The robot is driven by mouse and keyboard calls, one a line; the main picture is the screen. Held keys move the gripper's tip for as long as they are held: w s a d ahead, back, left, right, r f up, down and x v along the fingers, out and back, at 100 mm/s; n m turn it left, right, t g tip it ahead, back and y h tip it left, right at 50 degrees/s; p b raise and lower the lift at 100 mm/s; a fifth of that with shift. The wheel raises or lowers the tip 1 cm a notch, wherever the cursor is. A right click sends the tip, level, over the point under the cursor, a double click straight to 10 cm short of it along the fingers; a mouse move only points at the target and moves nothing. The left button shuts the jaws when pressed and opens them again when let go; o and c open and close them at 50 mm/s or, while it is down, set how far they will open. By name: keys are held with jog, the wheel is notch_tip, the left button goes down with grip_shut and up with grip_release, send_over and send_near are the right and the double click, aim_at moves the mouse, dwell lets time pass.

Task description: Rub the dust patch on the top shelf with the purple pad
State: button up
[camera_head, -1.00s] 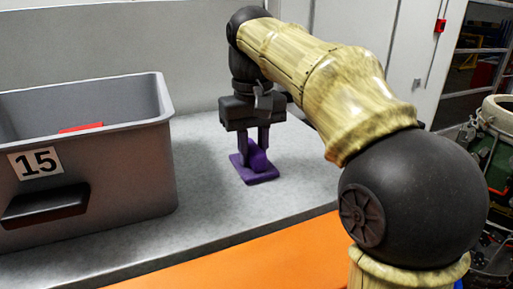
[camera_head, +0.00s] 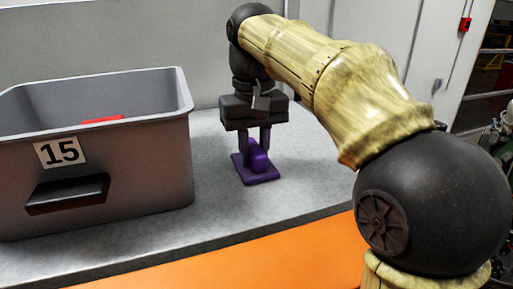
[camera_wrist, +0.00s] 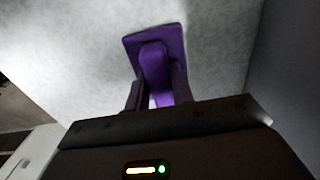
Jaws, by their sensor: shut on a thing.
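The purple pad (camera_head: 259,177) has a flat base and a raised rounded handle. My gripper (camera_head: 256,150) is shut on the handle from above. The pad's base looks flat on the grey shelf top (camera_head: 315,180), or very close to it. The wrist view also shows the pad (camera_wrist: 157,62) between the two fingers of my gripper (camera_wrist: 156,88), over the mottled grey surface. I cannot make out a distinct dust patch in either view; the pad or my gripper may hide it.
A grey bin (camera_head: 110,200) marked 15 stands left of the pad, with a red thing (camera_head: 103,119) inside. A light wall (camera_head: 120,35) rises behind. An orange front panel (camera_head: 230,262) lies below the shelf's front edge. Bare shelf shows right of the pad.

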jog(key=shift+a+r, duration=0.2)
jog(key=shift+r, duration=0.6)
notch_tip(320, 180, up, 2)
jog(key=shift+d+r, duration=0.1)
jog(key=shift+r, duration=1)
